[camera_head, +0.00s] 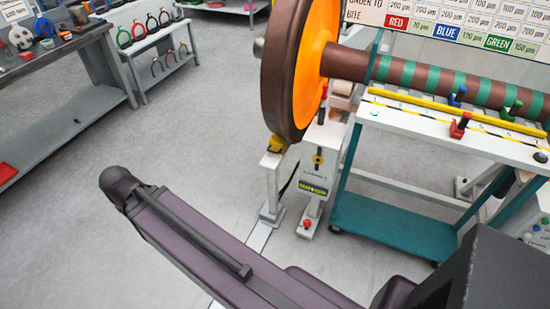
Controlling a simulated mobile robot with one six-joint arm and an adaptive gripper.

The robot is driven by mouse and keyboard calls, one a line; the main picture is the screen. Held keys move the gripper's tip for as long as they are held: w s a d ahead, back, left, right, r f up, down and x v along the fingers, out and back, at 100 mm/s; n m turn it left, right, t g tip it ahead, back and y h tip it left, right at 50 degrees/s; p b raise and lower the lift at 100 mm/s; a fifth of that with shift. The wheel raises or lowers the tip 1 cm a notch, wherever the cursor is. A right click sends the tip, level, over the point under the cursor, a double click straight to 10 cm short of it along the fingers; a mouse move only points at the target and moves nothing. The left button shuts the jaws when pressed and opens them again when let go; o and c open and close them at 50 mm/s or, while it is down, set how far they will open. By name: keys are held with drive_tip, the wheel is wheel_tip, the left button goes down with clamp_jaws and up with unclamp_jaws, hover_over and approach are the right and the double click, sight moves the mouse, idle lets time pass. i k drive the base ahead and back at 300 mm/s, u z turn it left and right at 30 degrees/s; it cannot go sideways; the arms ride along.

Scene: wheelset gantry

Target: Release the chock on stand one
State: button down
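A large wheel with a brown rim and orange face (312,62) stands upright on a brown axle (345,64). A small yellow block, which looks like the chock (277,144), sits at the bottom of the wheel on top of a white stand post (273,185). I cannot read a stand number there. Beside it a second white post carries a labelled panel (313,188), a yellow-and-black knob (318,159) and a red-topped lever (324,98). My arm crosses the lower foreground, apart from the stand. My gripper does not show clearly in this view.
A teal trolley (385,212) with a white top stands right of the posts, with red, blue and green clamps along it. A workbench (50,55) and a rack of coloured rings (160,48) are at left. The grey floor between is clear.

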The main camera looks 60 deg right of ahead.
sight(277, 144)
drive_tip(key=u, duration=0.1)
drive_tip(key=k, duration=1.4)
drive_tip(key=z, duration=1.9)
drive_tip(key=i, duration=0.95)
